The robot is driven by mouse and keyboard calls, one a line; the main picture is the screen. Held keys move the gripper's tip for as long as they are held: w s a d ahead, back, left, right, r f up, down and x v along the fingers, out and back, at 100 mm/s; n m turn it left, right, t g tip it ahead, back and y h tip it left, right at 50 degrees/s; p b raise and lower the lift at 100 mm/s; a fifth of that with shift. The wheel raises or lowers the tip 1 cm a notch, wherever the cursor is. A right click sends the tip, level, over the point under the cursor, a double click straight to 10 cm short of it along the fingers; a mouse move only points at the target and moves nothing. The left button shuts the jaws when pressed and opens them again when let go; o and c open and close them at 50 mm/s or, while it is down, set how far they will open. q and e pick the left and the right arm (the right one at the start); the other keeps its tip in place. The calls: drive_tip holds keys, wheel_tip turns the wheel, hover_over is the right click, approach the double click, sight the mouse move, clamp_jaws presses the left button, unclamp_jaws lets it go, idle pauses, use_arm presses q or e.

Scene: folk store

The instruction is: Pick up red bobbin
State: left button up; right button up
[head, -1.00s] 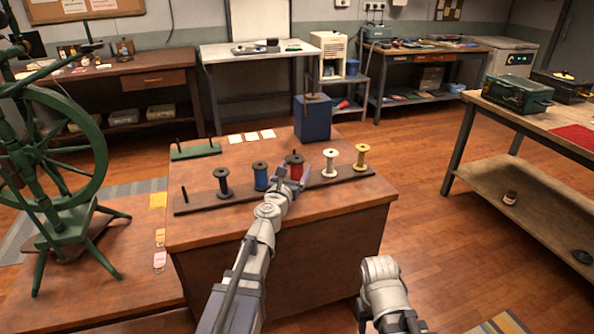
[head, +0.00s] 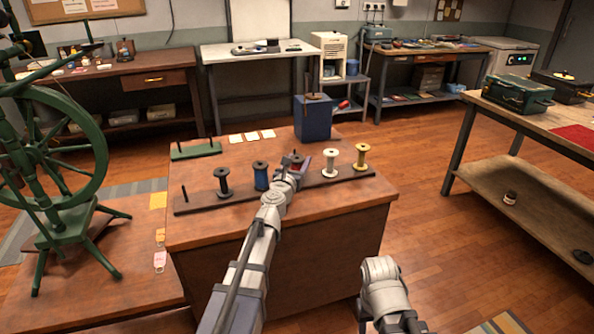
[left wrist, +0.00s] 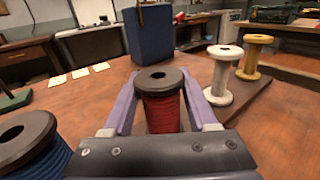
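The red bobbin (left wrist: 160,108), with dark end discs, stands upright between the two fingers of my left gripper (left wrist: 160,115) in the left wrist view. The fingers are apart, one on each side of it, with small gaps beside the red thread. In the head view my left gripper (head: 293,168) reaches over the dark rack (head: 210,204) and hides most of the red bobbin; only a sliver of red shows. My right gripper is not in view.
On the same rack stand a dark bobbin (head: 222,182), a blue bobbin (head: 261,176), a white bobbin (head: 331,162) and a yellow bobbin (head: 360,158). A blue block (head: 312,120) stands behind. The front of the desk (head: 330,210) is clear.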

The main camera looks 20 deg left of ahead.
use_arm(q)
clamp_jaws()
drive_tip(key=shift+r, duration=0.1)
idle(0.3)
wheel_tip(320, 180, up, 10)
drive_tip(key=p, duration=1)
